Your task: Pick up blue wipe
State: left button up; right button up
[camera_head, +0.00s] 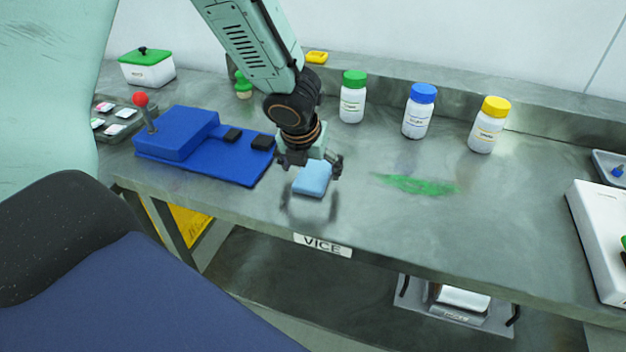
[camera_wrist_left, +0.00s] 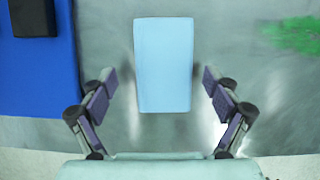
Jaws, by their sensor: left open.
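The blue wipe (camera_head: 312,178) is a light blue block on the grey metal bench, near its front edge, to the right of the blue fixture. My left gripper (camera_head: 311,172) is over it from above, open. In the left wrist view the wipe (camera_wrist_left: 163,65) lies ahead, between the lines of the two spread fingers (camera_wrist_left: 158,84), with a gap on each side. No finger appears to touch it. My right gripper is not in view.
The blue fixture (camera_head: 185,140) with a red-knobbed lever stands left. Bottles with green (camera_head: 353,97), blue (camera_head: 419,111) and yellow (camera_head: 489,125) caps stand behind. A green smear (camera_head: 418,184) marks the bench right of the wipe. A white box (camera_head: 598,240) is far right.

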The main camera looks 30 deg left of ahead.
pick_arm(q)
jog(key=shift+w+f, duration=0.2)
jog(key=shift+f, duration=0.15)
jog(key=shift+w+d, duration=0.25)
jog(key=shift+s+a+r, duration=0.15)
jog(key=shift+s, duration=0.1)
jog(key=c, duration=0.6)
jog(key=shift+w, duration=0.15)
jog(key=c, duration=0.3)
jog(key=shift+c, duration=0.2)
